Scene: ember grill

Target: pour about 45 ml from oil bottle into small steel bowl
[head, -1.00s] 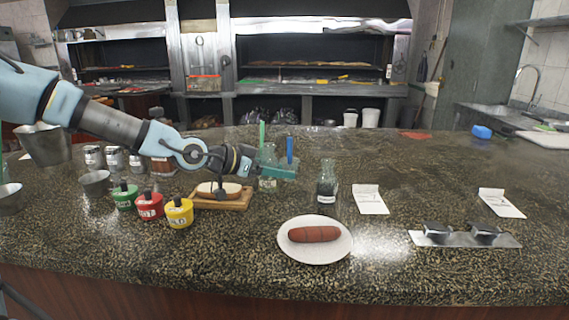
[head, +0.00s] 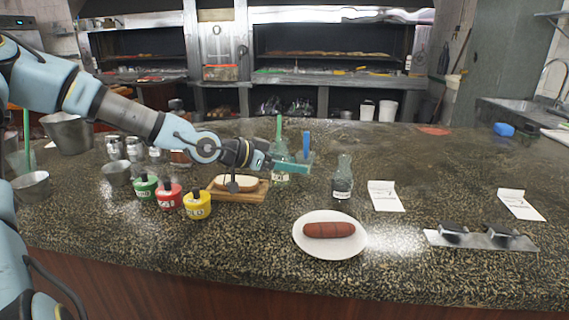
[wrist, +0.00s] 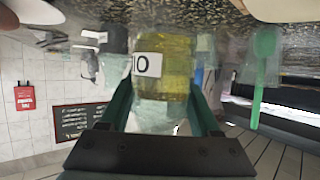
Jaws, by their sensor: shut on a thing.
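My gripper (head: 295,165) reaches in from the left and is shut on a clear bottle, taken as the oil bottle (head: 279,178). The wrist view shows the oil bottle (wrist: 163,62) between the two green fingers, with yellow liquid and a white label reading like "10". In the head view the fingers partly hide the bottle; whether its base touches the counter I cannot tell. A small steel bowl (head: 117,173) stands on the counter at left, behind the green pot. Another steel bowl (head: 31,187) stands at the far left, partly hidden by my arm.
A second bottle (head: 342,182) stands right of my gripper. A large steel pot (head: 67,132) stands behind at left.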

